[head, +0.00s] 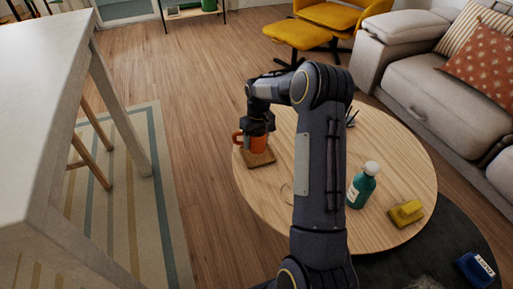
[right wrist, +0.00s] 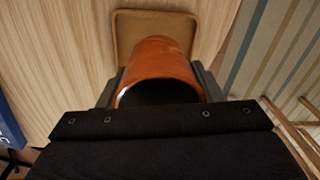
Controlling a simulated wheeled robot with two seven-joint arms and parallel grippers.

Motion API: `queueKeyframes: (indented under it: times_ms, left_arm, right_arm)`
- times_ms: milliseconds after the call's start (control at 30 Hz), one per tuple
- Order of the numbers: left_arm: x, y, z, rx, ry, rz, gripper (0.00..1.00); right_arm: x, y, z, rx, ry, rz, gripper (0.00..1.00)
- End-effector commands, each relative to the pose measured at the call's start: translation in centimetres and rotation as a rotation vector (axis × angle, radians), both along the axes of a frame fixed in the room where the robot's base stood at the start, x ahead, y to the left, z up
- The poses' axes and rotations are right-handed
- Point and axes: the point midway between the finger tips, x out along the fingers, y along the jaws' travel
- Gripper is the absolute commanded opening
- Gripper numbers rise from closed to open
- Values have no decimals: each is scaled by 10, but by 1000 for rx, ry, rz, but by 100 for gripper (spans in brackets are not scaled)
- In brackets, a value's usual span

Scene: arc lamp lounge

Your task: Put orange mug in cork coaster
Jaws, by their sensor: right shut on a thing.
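The orange mug (head: 258,143) is upright at the left edge of the round wooden table (head: 404,164). My right gripper (head: 256,128) is shut on it from above. In the right wrist view the mug (right wrist: 164,58) is between the two fingers (right wrist: 160,88). The square cork coaster (head: 258,159) lies on the table under the mug. The coaster also shows past the mug in the right wrist view (right wrist: 128,32). I cannot tell whether the mug's base touches it. My left gripper is not in view.
A teal bottle with a white cap (head: 361,188) and a yellow block-like object (head: 406,213) stand on the table's right side. A dark pen holder is partly hidden behind my right arm. A pale tall table (head: 45,100) is at left, a sofa (head: 440,90) at right.

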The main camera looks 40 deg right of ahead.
Motion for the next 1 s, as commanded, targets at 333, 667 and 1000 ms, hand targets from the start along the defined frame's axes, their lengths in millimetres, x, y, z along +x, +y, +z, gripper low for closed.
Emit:
queueKeyframes:
  times_ms: [333,667,1000]
  left_arm:
    - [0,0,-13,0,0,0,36]
    - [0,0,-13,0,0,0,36]
    - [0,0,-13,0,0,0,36]
  right_arm:
    - [6,-6,-40,0,1,0,29]
    - [7,-5,-42,-1,-1,0,29]
    - [6,-5,-43,0,0,0,82]
